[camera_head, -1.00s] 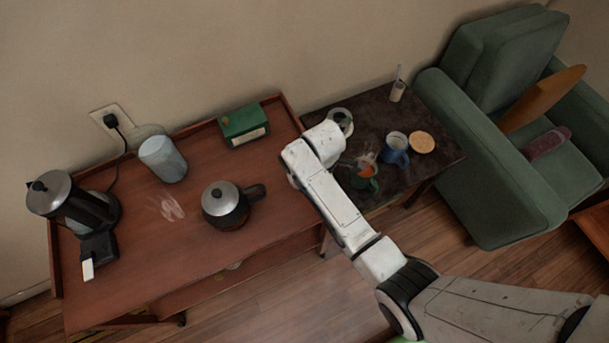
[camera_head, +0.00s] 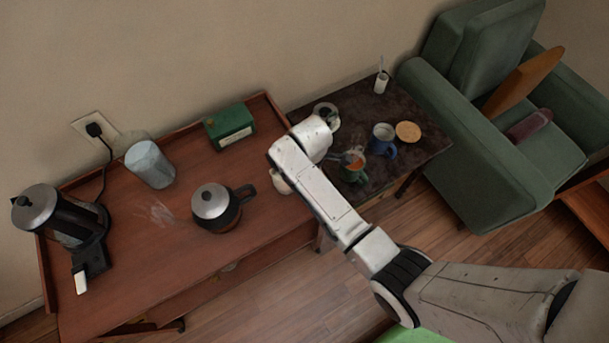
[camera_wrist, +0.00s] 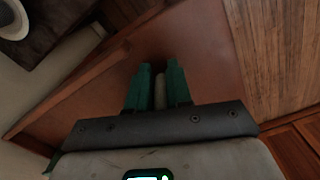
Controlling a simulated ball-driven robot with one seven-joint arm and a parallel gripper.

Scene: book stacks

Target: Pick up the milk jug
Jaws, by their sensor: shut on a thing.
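My gripper (camera_wrist: 158,72) shows in the wrist view with its two green fingers close together. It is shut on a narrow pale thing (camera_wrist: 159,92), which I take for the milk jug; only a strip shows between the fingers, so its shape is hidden. Brown wooden desktop lies beyond the fingertips. In the head view my arm reaches to the right end of the brown desk, by the dark side table. My fingers are hidden there behind my white wrist. I cannot tell whether the held thing is clear of the desk.
A round pot with a metal lid (camera_head: 217,207), a grey tumbler (camera_head: 150,165), a green box (camera_head: 230,126) and a kettle (camera_head: 62,215) stand on the desk (camera_head: 180,258). The dark side table (camera_head: 357,108) holds a blue mug (camera_head: 384,148) and other crockery. A green armchair (camera_head: 475,165) stands right.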

